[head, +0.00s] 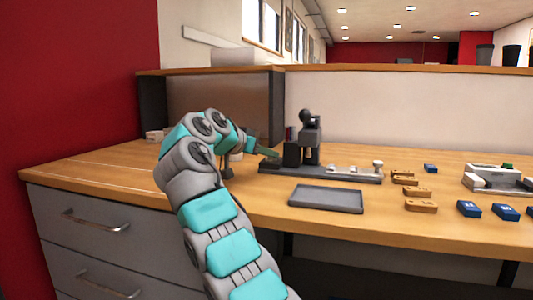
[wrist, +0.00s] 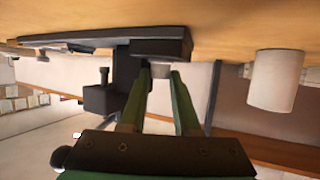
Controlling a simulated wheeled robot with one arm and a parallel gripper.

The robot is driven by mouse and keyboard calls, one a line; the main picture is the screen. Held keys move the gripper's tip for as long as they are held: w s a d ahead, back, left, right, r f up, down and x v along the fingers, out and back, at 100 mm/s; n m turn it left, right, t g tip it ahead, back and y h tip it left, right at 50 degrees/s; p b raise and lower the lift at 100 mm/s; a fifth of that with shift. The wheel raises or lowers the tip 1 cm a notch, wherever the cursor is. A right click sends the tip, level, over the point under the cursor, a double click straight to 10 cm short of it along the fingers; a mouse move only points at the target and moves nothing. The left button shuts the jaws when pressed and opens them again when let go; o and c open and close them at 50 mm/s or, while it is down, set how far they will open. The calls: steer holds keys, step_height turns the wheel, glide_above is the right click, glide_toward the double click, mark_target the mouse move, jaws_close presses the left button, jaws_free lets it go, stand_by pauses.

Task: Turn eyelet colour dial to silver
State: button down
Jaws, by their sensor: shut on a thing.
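My gripper (head: 270,153) reaches in from the left to the near left end of the base. In the wrist view, which is upside down, the green fingers of my gripper (wrist: 160,80) are on either side of a small grey piece at the end of the dark base, apparently the eyelet colour dial (wrist: 160,73). The fingers hide much of it. No colour marks or pointer can be read.
A grey tray (head: 327,199) lies in front of the machine. Several wooden tags (head: 418,192) and blue pieces (head: 469,208) lie to the right, beside a grey device (head: 497,178). A white cylinder (wrist: 275,80) stands close to my gripper.

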steer(key=shift+f, duration=0.2)
steer(key=c, duration=0.9)
jaws_free()
steer(key=shift+r, duration=0.1)
steer(key=shift+s+a+r, duration=0.1)
steer(key=shift+s+a, duration=0.05)
steer(key=p+v, duration=0.1)
steer(key=v, duration=0.6)
steer(key=shift+s+a, duration=0.15)
steer(key=shift+s, duration=0.05)
